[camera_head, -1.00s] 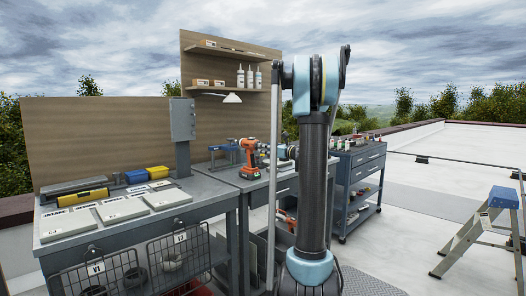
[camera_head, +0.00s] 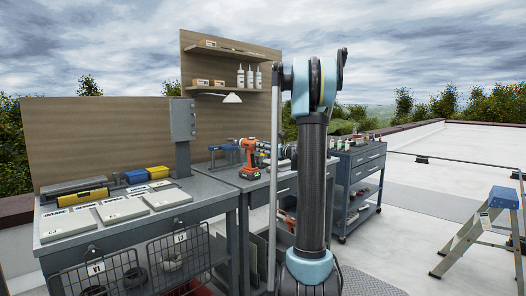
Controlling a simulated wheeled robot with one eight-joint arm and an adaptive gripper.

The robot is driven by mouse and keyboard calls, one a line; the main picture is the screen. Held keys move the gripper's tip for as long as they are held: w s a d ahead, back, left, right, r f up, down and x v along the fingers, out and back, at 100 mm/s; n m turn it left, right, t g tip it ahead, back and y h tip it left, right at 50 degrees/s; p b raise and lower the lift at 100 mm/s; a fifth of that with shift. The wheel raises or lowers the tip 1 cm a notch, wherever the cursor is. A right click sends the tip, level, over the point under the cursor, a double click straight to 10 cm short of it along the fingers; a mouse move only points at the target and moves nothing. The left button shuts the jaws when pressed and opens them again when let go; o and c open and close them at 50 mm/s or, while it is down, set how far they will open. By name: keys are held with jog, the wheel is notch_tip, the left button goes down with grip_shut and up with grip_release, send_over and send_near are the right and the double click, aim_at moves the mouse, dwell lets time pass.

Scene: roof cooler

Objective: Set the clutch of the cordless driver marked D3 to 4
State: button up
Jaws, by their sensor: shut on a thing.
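An orange and black cordless driver (camera_head: 249,160) stands upright on the grey workbench, its nose pointing right. Its D3 mark and the clutch numbers are too small to read. My gripper (camera_head: 284,151) is at the nose end of the driver, partly hidden behind my own arm. It is shut on the front part of the driver, around the clutch collar as far as I can tell. The exact contact of the fingers is hidden.
A blue clamp or vise (camera_head: 224,155) stands left of the driver. A grey post with a box (camera_head: 183,120) rises nearer. The near bench (camera_head: 205,190) holds flat white panels and blue and yellow boxes. A tool cart (camera_head: 358,165) stands right, a stepladder (camera_head: 490,225) at far right.

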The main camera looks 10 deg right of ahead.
jog(key=shift+n, duration=1.7)
jog(key=o, duration=1.1)
jog(key=shift+c, duration=0.2)
jog(key=v, duration=1.2)
